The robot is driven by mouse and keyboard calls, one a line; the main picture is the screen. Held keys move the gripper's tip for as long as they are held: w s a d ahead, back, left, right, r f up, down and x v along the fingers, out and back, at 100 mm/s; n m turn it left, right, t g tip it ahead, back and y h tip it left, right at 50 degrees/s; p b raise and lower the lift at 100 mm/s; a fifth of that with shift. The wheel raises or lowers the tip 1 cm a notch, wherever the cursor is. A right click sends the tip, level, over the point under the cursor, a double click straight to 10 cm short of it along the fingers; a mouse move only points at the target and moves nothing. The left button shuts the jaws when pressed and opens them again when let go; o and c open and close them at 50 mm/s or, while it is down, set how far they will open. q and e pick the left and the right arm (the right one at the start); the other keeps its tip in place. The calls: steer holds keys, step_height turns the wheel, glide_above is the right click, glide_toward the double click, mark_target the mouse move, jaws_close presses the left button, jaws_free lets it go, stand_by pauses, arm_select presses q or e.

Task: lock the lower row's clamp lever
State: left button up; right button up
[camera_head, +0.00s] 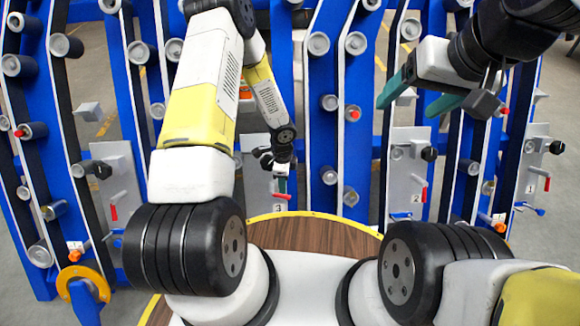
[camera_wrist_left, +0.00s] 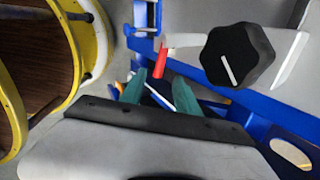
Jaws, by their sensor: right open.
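My left gripper (camera_head: 281,182) is at the middle grey panel (camera_head: 258,190) in the head view, just above a red-handled lever (camera_head: 282,196). In the left wrist view my left gripper (camera_wrist_left: 158,82) has its teal fingers apart. The red handle (camera_wrist_left: 162,63) shows just beyond the fingertips, and a blue part with a thin white piece (camera_wrist_left: 156,97) shows between the fingers. I cannot tell whether the fingers touch either. A black knob (camera_wrist_left: 238,53) stands right of them. My right gripper (camera_head: 425,96) is open and empty, raised in front of the panel marked 2 (camera_head: 405,180).
Other panels carry red levers (camera_head: 424,193) and blue levers (camera_head: 401,215). Blue uprights (camera_head: 323,130) with grey rollers (camera_head: 319,43) stand around. A round wooden top with a yellow rim (camera_head: 315,235) lies close in front of me. The lower blue frame (camera_wrist_left: 290,112) is near my left gripper.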

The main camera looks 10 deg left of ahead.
mark_target(281, 196)
arm_select(q)
step_height(281, 196, down, 7)
steer(key=shift+w, duration=0.15)
jaws_close()
stand_by(1.5)
